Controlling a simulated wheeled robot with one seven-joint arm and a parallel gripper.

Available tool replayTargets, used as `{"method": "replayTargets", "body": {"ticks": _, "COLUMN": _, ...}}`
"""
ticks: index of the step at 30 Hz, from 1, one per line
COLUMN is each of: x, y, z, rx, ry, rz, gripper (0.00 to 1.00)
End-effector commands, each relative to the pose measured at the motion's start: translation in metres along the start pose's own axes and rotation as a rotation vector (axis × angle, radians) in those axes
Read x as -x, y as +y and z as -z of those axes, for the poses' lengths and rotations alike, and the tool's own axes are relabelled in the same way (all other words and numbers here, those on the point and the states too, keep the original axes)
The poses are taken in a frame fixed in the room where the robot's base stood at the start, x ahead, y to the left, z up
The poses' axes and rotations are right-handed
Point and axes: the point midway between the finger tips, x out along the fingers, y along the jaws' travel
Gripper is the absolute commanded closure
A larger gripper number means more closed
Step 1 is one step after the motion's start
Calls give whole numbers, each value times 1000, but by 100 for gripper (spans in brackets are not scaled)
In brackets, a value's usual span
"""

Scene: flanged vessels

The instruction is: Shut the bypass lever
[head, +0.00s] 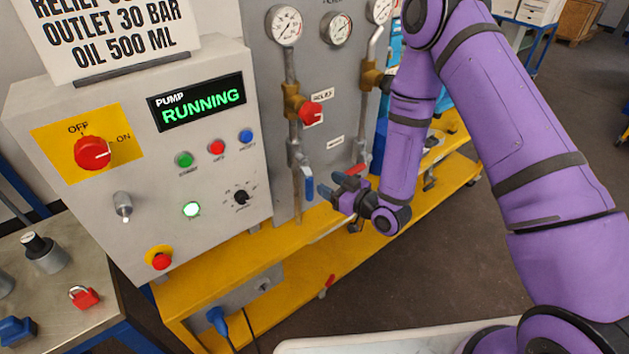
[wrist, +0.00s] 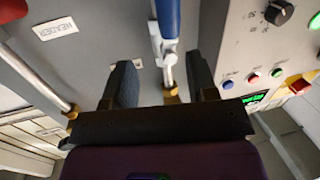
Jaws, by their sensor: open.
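A blue-handled valve lever (head: 308,188) sits low on the left vertical pipe and hangs down in line with it. It also shows in the wrist view, where the blue handle (wrist: 169,18) lies between and beyond my fingers. I cannot read a label naming it as the bypass. A red-handled lever (head: 357,168) is on the right pipe and is partly hidden by my gripper. My gripper (head: 332,190) is open and empty, just right of the blue lever. In the wrist view its two fingers (wrist: 163,72) stand apart on either side of the pipe.
The grey control box (head: 200,150) stands left, its display (head: 201,102) reading PUMP RUNNING. A red relief knob (head: 311,113) and gauges (head: 284,25) are above. The yellow cart shelf (head: 230,262) lies below. A red padlock (head: 84,297) is on the left bench.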

Motion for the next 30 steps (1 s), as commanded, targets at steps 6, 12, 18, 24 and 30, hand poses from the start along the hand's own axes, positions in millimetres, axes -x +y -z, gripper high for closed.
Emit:
{"method": "replayTargets", "body": {"ticks": 6, "x": 8, "y": -17, "z": -23, "rx": -42, "ry": 69, "rz": 13, "gripper": 47}}
{"method": "replayTargets", "body": {"ticks": 12, "x": 0, "y": -19, "z": -23, "rx": -45, "ry": 84, "rz": 15, "gripper": 47}}
{"method": "replayTargets", "body": {"ticks": 18, "x": -31, "y": -20, "z": -20, "rx": -44, "ry": 85, "rz": 16, "gripper": 47}}
{"method": "replayTargets", "body": {"ticks": 24, "x": -66, "y": -20, "z": -17, "rx": -45, "ry": 84, "rz": 15, "gripper": 47}}
{"method": "replayTargets", "body": {"ticks": 30, "x": -90, "y": -20, "z": -15, "rx": -45, "ry": 83, "rz": 15, "gripper": 47}}
